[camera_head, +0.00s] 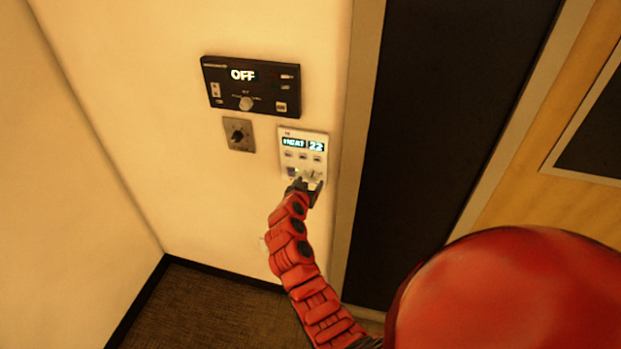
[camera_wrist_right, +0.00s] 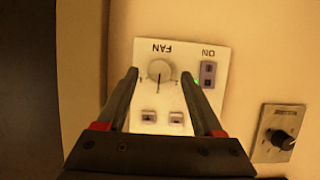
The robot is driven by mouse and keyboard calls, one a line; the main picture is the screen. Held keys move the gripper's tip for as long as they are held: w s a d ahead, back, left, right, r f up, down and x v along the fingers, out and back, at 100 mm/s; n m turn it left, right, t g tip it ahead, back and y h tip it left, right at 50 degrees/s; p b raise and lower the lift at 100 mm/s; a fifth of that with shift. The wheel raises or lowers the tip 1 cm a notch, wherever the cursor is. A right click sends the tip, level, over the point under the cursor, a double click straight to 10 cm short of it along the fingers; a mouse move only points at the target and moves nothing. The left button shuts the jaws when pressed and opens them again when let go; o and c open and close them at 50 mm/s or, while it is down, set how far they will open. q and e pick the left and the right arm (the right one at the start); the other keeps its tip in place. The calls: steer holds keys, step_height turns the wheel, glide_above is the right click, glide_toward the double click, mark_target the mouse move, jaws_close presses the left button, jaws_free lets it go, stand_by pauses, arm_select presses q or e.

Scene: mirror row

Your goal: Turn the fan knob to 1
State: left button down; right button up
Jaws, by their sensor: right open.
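The white control panel (camera_head: 305,139) is on the cream wall beside the door frame, and its display reads HEAT and 22. The round grey fan knob (camera_wrist_right: 159,70) shows in the right wrist view, where the panel (camera_wrist_right: 219,50) appears upside down with the words FAN and ON. A dark line on the knob points down in that view. I cannot read the scale marks. My right gripper (camera_wrist_right: 160,75) is open, with one finger on each side of the knob. I cannot tell whether either touches. In the head view my right gripper (camera_head: 304,189) covers the panel's lower part.
A black panel (camera_head: 222,94) reading OFF, with its own knob (camera_head: 246,103), is up and left. A grey plate with a black knob (camera_head: 238,135) is left of the white panel, also in the wrist view (camera_wrist_right: 282,138). A dark door (camera_head: 440,110) is at right.

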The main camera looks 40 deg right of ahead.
steer(key=shift+x, duration=0.85)
steer(key=shift+f, duration=0.1)
jaws_close()
